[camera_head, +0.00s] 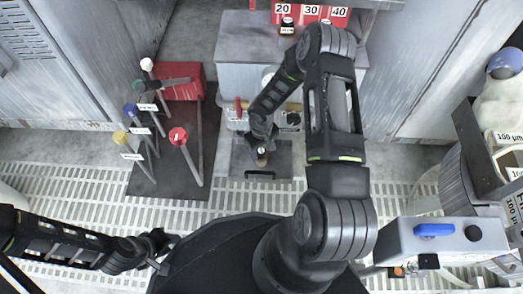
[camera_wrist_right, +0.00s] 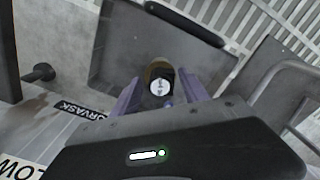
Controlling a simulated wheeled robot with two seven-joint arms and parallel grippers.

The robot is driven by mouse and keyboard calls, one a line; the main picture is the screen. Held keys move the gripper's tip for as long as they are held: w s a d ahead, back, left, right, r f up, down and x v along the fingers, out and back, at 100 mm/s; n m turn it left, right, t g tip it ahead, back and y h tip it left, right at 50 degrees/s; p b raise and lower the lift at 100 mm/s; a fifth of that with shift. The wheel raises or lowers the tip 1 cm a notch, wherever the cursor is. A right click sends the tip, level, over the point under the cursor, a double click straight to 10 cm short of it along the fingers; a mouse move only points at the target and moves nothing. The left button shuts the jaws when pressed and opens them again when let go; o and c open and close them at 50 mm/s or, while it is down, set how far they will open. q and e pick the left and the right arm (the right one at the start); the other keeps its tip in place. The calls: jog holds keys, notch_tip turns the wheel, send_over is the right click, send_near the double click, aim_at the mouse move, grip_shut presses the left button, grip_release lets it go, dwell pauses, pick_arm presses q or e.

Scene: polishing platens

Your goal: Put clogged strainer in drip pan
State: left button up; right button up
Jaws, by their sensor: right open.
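My right gripper (camera_head: 262,143) reaches down over a flat grey pan with a black handle (camera_head: 260,174), which I take for the drip pan. In the right wrist view, the fingers of this gripper (camera_wrist_right: 159,95) are apart. Between them is a small round piece with a brown rim, dark top and white label (camera_wrist_right: 160,86), likely the clogged strainer. It also shows below the gripper in the head view (camera_head: 262,161), over the pan's floor. The pan's bare floor (camera_wrist_right: 135,45) lies behind it. Contact with the fingers is unclear. My left gripper (camera_head: 160,252) is far from the pan, at lower left.
A grey cabinet (camera_head: 240,55) with red number plates stands behind the pan. Valve levers with coloured knobs (camera_head: 178,137) rise from a dark plate at left. A grey box with a blue handle (camera_head: 434,230) is at right. Grating (camera_head: 85,190) covers the floor.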

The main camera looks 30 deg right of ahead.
notch_tip(320, 180, up, 12)
jog(key=p, duration=0.4)
jog(key=shift+f+p, duration=0.25)
jog(key=shift+p, duration=0.15)
jog(key=shift+a, duration=0.1)
jog(key=s+a+y, duration=0.1)
jog(key=s+a, duration=0.4)
jog(key=a, duration=0.2)
jog(key=s+a+m+t+y, duration=0.1)
jog(key=s+a, duration=0.3)
jog(key=a, duration=0.4)
jog(key=s+a+m+y, duration=0.1)
jog(key=s+a, duration=0.4)
jog(key=a, duration=0.3)
jog(key=shift+s+a+f+y, duration=0.2)
jog(key=shift+s+f+y, duration=0.1)
jog(key=shift+f+y, duration=0.1)
jog(key=shift+r, duration=0.1)
